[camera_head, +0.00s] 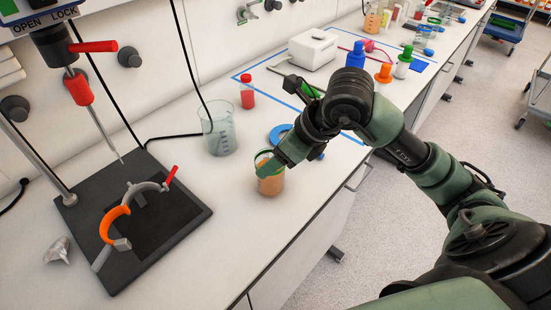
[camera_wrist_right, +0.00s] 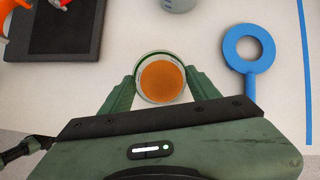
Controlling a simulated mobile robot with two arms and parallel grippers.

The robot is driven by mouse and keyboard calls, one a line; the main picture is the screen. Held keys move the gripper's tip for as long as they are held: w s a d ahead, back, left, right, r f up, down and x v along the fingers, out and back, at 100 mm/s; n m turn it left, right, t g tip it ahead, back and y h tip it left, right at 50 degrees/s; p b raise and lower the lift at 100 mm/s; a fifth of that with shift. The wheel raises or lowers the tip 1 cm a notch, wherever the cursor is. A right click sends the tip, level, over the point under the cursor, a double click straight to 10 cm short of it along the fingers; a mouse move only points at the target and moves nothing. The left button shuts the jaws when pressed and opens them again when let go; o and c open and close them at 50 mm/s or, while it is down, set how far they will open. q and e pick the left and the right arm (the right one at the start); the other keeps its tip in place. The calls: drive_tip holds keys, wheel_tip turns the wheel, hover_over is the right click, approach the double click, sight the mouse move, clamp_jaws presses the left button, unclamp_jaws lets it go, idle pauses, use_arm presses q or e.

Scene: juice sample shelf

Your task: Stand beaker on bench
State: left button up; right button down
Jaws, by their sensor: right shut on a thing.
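A small beaker of orange juice (camera_head: 270,181) with a green rim is at the bench's front part, left of my right arm. In the right wrist view the beaker (camera_wrist_right: 162,78) is seen from above, between the two green fingers. My right gripper (camera_head: 267,164) is shut on it, and the beaker appears upright. Its base is at or very near the white bench top (camera_head: 240,215); I cannot tell whether it touches. My left gripper is not in view.
A larger empty beaker (camera_head: 218,130) stands behind it. A black stand base (camera_head: 185,210) with an orange clamp is at the left. A blue ring with a handle (camera_wrist_right: 248,52) lies to the right. A red-capped bottle (camera_head: 247,92) is further back. The bench front is clear.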

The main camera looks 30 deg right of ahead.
drive_tip(key=shift+f, duration=0.35)
drive_tip(key=shift+f, duration=0.15)
drive_tip(key=shift+c, duration=1.9)
unclamp_jaws()
drive_tip(key=shift+r, duration=0.3)
drive_tip(key=v, duration=1.2)
drive_tip(key=shift+b, duration=0.4)
